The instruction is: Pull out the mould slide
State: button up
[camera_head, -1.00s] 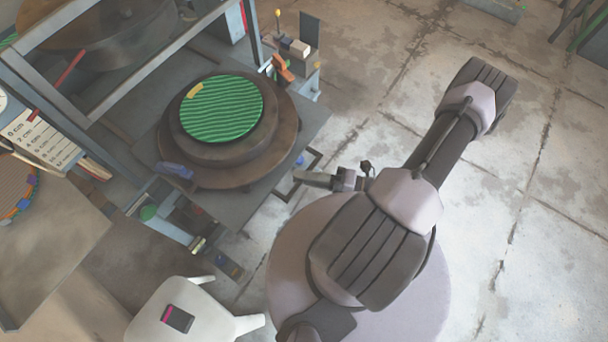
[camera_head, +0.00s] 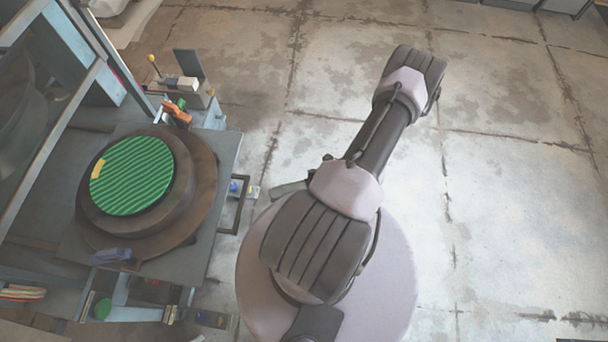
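The mould slide (camera_head: 197,252) is a flat grey plate at the left of the head view. It carries a round brown mould (camera_head: 203,195) with a green ribbed disc (camera_head: 130,177) on top. A dark U-shaped handle (camera_head: 241,205) sticks out from the slide's right edge. My gripper (camera_head: 287,189) shows only as a short grey piece left of my arm, just right of the handle. Much of it is hidden by the arm. I see a small gap between it and the handle, and cannot tell whether its fingers are open or shut.
The press frame (camera_head: 52,107) stands at the far left. Behind the slide is a small stand with an orange-handled item (camera_head: 177,113) and a yellow-knobbed lever (camera_head: 152,60). A blue block (camera_head: 111,256) lies at the mould's front edge. The concrete floor (camera_head: 510,190) to the right is clear.

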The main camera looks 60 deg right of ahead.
jog(key=v, duration=0.6)
jog(key=shift+s+d, duration=0.25)
jog(key=shift+s, duration=0.05)
jog(key=w+a+r+n+g+h+b, duration=0.1)
jog(key=w+a+r+n+g+h, duration=0.1)
jog(key=w+r+n+g, duration=0.65)
jog(key=w+a+r+n+g+h, duration=0.25)
jog(key=w+r+n+g, duration=0.25)
jog(key=r+n, duration=0.7)
jog(key=a+r+n+t+h, duration=0.2)
jog(key=a+r+n, duration=0.4)
jog(key=a+n, duration=0.3)
jog(key=s+a+r+n+t+h+b, duration=0.1)
jog(key=a+r+n+t+h, duration=0.2)
jog(key=a+n, duration=0.6)
notch_tip(320, 180, up, 3)
jog(key=n, duration=0.3)
jog(key=shift+a, duration=0.25)
jog(key=shift+s+f+t, duration=0.1)
jog(key=shift+t, duration=0.15)
